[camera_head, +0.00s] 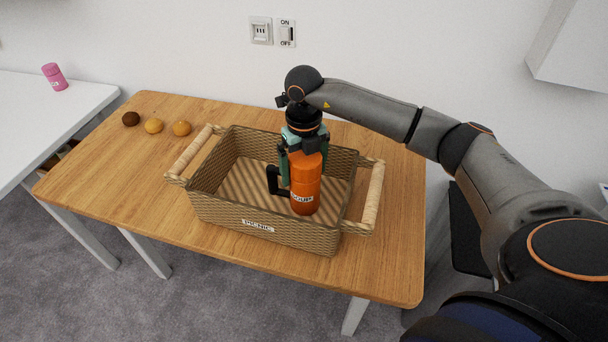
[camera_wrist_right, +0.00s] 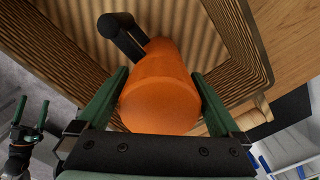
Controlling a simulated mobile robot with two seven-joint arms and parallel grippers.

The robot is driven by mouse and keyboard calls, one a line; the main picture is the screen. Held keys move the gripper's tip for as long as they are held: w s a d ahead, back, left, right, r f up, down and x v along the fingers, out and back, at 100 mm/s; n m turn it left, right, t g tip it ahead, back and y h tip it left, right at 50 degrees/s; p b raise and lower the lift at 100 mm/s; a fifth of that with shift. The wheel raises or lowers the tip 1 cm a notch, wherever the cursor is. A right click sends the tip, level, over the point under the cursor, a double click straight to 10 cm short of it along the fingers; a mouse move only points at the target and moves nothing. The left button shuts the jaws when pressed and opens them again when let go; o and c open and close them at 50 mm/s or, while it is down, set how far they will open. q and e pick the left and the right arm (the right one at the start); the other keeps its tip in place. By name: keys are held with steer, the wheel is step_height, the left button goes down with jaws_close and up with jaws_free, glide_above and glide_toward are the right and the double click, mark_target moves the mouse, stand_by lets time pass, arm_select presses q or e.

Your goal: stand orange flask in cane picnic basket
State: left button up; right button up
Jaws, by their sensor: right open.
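The orange flask (camera_head: 305,185), with a black handle and a white label, stands upright inside the cane picnic basket (camera_head: 290,238), toward its right end. My right gripper (camera_head: 301,152) reaches down from above, its fingers on either side of the flask's upper part. In the right wrist view, the open fingers (camera_wrist_right: 160,100) flank the orange flask (camera_wrist_right: 160,85), with a small gap visible at the sides. The flask's base appears to be on the basket floor, but the near wall is close in front of it. My left gripper shows at the lower left of the wrist view (camera_wrist_right: 22,130), away from the basket.
The basket stands on a wooden table (camera_head: 100,190) and has raised handles at both ends. Two orange-yellow fruits (camera_head: 154,126) and a dark brown round item (camera_head: 131,119) lie at the back left.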

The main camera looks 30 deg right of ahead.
step_height(320, 180, up, 10)
steer(key=shift+f, duration=0.1)
